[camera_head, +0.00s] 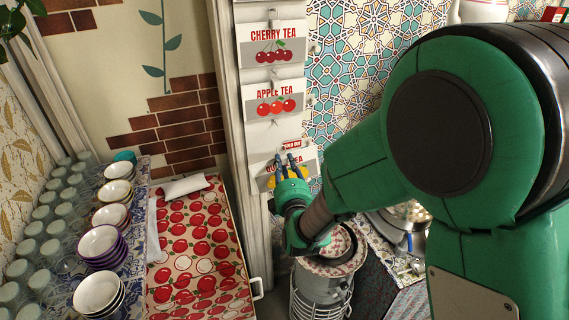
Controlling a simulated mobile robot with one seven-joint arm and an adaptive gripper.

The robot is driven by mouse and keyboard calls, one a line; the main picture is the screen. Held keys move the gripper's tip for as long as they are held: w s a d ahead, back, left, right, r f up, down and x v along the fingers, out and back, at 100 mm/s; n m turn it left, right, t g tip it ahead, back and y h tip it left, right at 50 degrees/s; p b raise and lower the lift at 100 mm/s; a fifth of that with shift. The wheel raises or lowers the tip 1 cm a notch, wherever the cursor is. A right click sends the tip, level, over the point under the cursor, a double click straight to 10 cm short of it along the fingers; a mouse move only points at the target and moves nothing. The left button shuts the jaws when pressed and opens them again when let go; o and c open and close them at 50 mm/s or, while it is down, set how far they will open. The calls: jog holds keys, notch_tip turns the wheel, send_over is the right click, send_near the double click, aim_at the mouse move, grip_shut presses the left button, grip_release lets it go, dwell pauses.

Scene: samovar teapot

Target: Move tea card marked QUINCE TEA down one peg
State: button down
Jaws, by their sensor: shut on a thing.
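The tea card (307,160) with yellow fruit is the lowest of three cards on the white post. Its lettering is mostly covered by my gripper (286,157), but a Q-like start and "TEA" show. My gripper's blue fingers are shut on this card near its upper middle. A small red-and-white tag (291,144) shows just above the fingertips; its words are too small to read surely. The APPLE TEA card (276,106) hangs above, and the CHERRY TEA card (273,53) above that. The pegs near the held card are hidden.
Left stand stacked bowls (98,290) and rows of glasses (33,230). A cherry-patterned surface (205,235) lies left of the post. Below my gripper are a floral plate (350,264) on a grey cage-like stand (318,292) and a metal vessel (405,240).

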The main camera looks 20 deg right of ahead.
dwell(0.3)
jog(key=w+d+f+m+b, duration=0.1)
jog(key=w+f+b, duration=0.3)
jog(key=f, duration=0.5)
jog(key=w+d+f+m+h+b, duration=0.1)
jog(key=w+d+f+m+b, duration=0.1)
jog(key=w+f+b, duration=0.3)
notch_tip(320, 180, down, 4)
jog(key=b, duration=0.3)
jog(key=shift+f+b, duration=0.2)
jog(key=shift+b, duration=0.1)
jog(key=shift+w+d, duration=0.1)
jog(key=shift+w, duration=0.15)
jog(key=w+f+b, duration=0.1)
jog(key=w, duration=0.7)
jog(key=shift+f, duration=0.3)
dwell(0.6)
dwell(0.7)
